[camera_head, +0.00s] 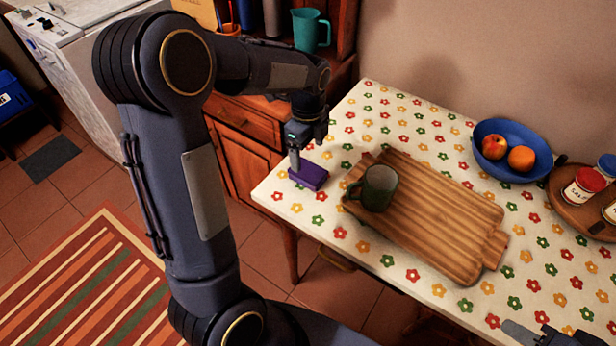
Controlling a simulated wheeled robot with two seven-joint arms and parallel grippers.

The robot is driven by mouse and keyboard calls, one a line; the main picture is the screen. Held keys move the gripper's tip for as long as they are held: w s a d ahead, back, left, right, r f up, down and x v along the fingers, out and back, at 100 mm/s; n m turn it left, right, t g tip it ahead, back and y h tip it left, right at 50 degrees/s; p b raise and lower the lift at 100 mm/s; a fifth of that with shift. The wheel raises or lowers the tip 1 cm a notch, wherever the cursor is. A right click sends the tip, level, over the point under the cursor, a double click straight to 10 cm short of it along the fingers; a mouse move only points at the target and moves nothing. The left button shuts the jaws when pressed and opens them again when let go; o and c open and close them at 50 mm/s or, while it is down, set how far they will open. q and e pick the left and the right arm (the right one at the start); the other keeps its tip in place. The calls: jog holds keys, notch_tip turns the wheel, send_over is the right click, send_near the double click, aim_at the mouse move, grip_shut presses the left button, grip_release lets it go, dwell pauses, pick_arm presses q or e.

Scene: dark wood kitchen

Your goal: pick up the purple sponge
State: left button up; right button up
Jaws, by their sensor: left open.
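The purple sponge (311,177) lies on the flowered tablecloth near the table's left corner. My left gripper (297,162) points down at the sponge's left end, with its fingertips right at or just over it. It is open; the small view does not show clearly whether a finger touches the sponge. Part of my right gripper (545,334) shows at the bottom right edge, far from the sponge and cut off by the frame, so its jaw state is unclear.
A wooden board (440,215) with a green mug (375,188) on it lies right of the sponge. A blue bowl (511,151) of fruit and a round tray (570,197) with jars stand farther right. Behind is a wooden cabinet (245,120). Tablecloth in front of the sponge is clear.

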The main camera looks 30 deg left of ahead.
aim_at(308, 171)
pick_arm(q)
notch_tip(308, 171, down, 8)
jog(key=shift+r, duration=0.1)
dwell(0.4)
jog(key=shift+c, duration=0.4)
jog(key=c, duration=1)
jog(key=shift+c, duration=0.2)
jog(key=shift+r, duration=0.6)
notch_tip(308, 171, up, 2)
jog(key=shift+s+d+r, duration=0.1)
jog(key=shift+r, duration=0.15)
jog(key=s+d+r, duration=0.7)
jog(key=s+r, duration=0.2)
jog(key=s, duration=0.2)
jog(key=shift+s+r, duration=0.15)
jog(key=shift+s, duration=0.25)
